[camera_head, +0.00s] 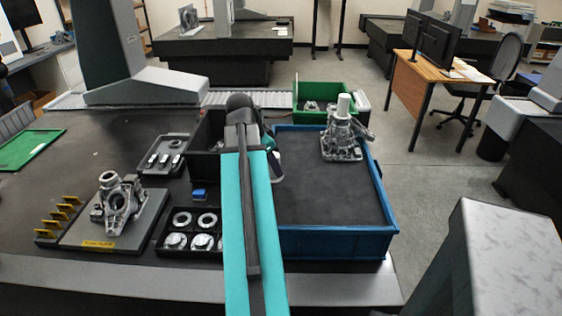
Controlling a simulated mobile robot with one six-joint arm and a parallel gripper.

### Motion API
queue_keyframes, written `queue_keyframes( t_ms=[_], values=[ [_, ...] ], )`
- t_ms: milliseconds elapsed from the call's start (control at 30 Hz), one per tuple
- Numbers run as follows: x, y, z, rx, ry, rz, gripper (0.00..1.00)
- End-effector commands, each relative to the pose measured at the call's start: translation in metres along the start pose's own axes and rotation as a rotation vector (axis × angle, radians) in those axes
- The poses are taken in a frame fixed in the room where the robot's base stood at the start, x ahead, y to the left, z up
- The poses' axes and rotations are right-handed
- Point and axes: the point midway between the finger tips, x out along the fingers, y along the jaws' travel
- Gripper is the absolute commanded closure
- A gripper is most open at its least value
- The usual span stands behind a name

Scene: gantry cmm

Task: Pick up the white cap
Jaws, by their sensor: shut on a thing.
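A white cylindrical piece (344,105), which may be the white cap, stands upright on top of a grey metal casting (341,141). The casting sits in the far right part of the blue-walled crate (335,243). My teal arm reaches forward up the middle of the picture, left of the casting. A small teal and dark part of my wrist shows at the arm's right side. My gripper's fingers are hidden behind the arm, and I cannot see anything held in them.
A black tray (159,253) with several round metal parts lies left of my arm. Another casting (118,202) stands on a grey plate beside yellow-topped pegs (66,208). A green bin (335,88) is behind the crate. The crate's dark floor is mostly bare.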

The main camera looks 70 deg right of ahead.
Motion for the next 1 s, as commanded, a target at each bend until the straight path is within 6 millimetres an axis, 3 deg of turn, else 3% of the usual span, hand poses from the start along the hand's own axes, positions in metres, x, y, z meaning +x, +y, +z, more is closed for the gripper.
queue_keyframes(
  t_ms=[300,1000],
  values=[
    [-0.013,0.014,0.025,0.0,0.001,0.0,0.9],
    [-0.015,0.015,0.028,0.0,0.0,0.0,0.9]
  ],
)
